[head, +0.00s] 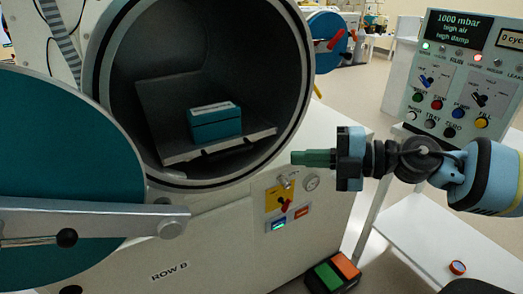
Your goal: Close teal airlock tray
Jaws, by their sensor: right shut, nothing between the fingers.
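The airlock tray (165,156) is a grey plate inside the round dark airlock chamber (265,75). A teal box (216,124) with a pale label stands on it. The teal round airlock door (60,190) is swung open at the left, with a grey bar (95,218) across it. My right gripper (294,158) comes in from the right, shut and empty. It is in front of the airlock's lower right rim, apart from the tray. My left gripper is not in view.
Below the rim are a yellow valve panel (272,203) and a gauge (312,183). A control panel (467,75) with a screen, lights and buttons stands at right. A green and orange pedal box (345,266) lies below. A white table (440,240) is at lower right.

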